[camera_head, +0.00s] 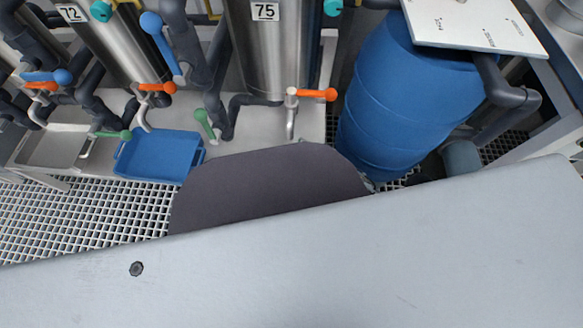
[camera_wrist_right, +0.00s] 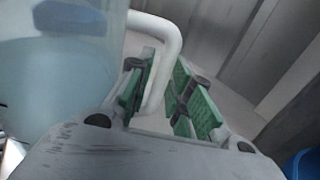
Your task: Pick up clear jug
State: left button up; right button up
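The clear jug (camera_wrist_right: 62,85) fills the left of the right wrist view. It is translucent with a pale bluish tint, and its edges run out of the frame. Its white handle (camera_wrist_right: 170,38) curves down from the top. My right gripper (camera_wrist_right: 161,78) has green-padded fingers, one on each side of the handle's lower part. The fingers are apart, with a gap visible around the handle. I cannot tell whether either pad touches it. My left gripper is in neither view. I cannot make out the jug in the head view.
A blue barrel (camera_head: 395,100) stands right of centre under a white board (camera_head: 475,24). Steel vessels (camera_head: 275,60) with pipes and coloured valve handles line the back. A blue tray (camera_head: 160,157) and a steel tray (camera_head: 52,150) sit at left, beside grating (camera_head: 80,215).

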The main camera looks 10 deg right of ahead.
aim_at(303, 142)
grip_shut()
jog(key=shift+r, duration=0.2)
jog(key=shift+r+p, duration=1.85)
jog(key=shift+r, duration=1.55)
jog(key=shift+r+p, duration=0.65)
jog(key=shift+r, duration=0.75)
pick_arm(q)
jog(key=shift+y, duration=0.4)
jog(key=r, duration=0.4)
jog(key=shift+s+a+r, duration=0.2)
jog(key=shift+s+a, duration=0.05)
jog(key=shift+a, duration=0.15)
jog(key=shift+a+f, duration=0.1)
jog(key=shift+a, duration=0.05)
